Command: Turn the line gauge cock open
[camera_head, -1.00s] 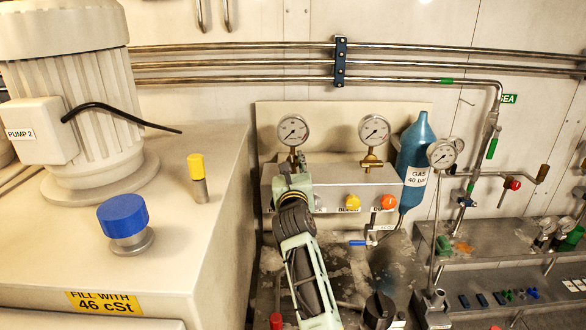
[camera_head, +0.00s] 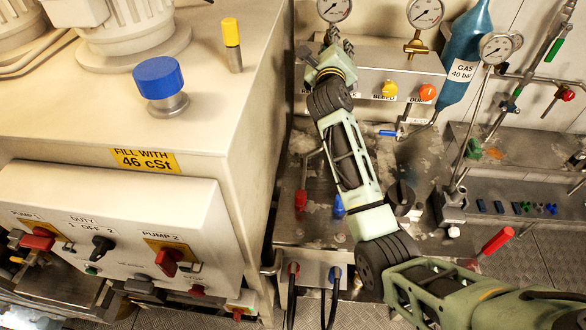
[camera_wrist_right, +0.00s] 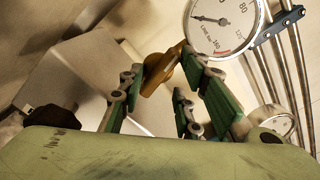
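The left panel gauge (camera_head: 334,8) is cut by the top edge in the head view. My right gripper (camera_head: 338,45) is just below it and hides its cock there. In the right wrist view a brass cock (camera_wrist_right: 160,72) lies between the fingertips of my right gripper (camera_wrist_right: 163,70), close below a gauge dial (camera_wrist_right: 222,22). The fingers are apart on either side of the brass; I cannot tell whether they press on it. A second gauge (camera_head: 425,12) with a brass cock (camera_head: 416,45) stands to the right. My left gripper is not in view.
A grey panel box (camera_head: 375,65) carries yellow (camera_head: 389,89) and orange (camera_head: 428,92) knobs. A blue gas bottle (camera_head: 468,55) and another gauge (camera_head: 496,47) stand at its right. A pump cabinet (camera_head: 215,100) with a blue cap (camera_head: 158,77) is at the left.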

